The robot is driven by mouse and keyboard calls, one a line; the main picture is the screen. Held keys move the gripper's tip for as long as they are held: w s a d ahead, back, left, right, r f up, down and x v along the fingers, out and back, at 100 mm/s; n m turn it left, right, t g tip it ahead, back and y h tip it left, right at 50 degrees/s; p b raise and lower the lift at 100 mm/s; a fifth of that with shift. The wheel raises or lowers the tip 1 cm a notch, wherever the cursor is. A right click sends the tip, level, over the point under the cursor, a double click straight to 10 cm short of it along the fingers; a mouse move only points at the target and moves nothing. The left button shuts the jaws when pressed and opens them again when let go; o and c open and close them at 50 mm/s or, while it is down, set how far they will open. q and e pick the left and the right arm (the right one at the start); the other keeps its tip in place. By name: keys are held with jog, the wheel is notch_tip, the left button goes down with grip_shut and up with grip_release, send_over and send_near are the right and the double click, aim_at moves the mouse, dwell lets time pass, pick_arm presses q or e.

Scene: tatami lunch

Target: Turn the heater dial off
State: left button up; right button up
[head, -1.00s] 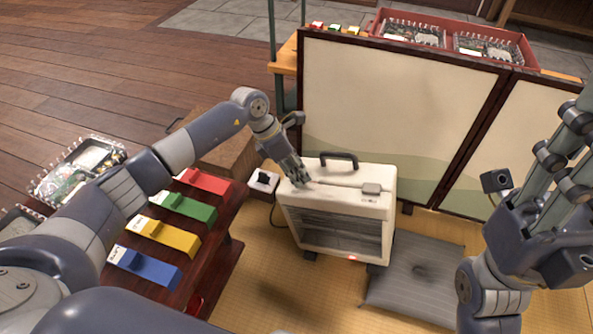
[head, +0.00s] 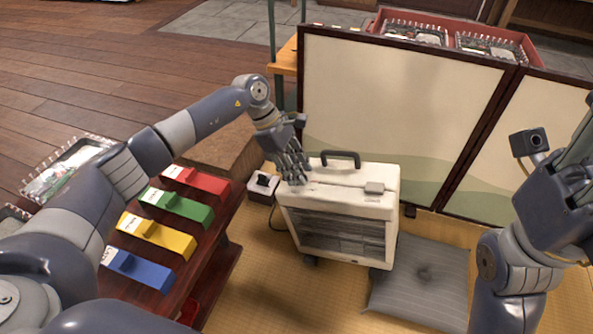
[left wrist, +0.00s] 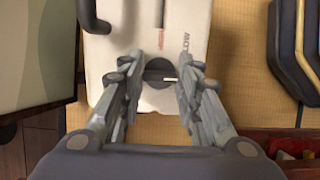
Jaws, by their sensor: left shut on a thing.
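The white heater (head: 340,195) stands on the tatami with a black handle on top and a dark grille in front. No red lamp shows on its lower front. Its round dark dial (left wrist: 158,72) is on the top face, with a white mark pointing right in the left wrist view; "LOW" is printed nearby. My left gripper (head: 294,178) is at the heater's top left corner, shut on the dial, with its fingers on either side of it. In the head view the fingers hide the dial. My right gripper (head: 582,140) is partly cut off at the right edge, away from the heater.
A low dark table left of the heater holds red, green, yellow (head: 157,235) and blue boxes. A folding screen (head: 400,110) is behind, and a grey cushion (head: 420,280) lies at right.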

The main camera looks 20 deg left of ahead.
dwell(0.3)
pick_arm(q)
jog(key=o, duration=1.1)
jog(key=v, duration=1.2)
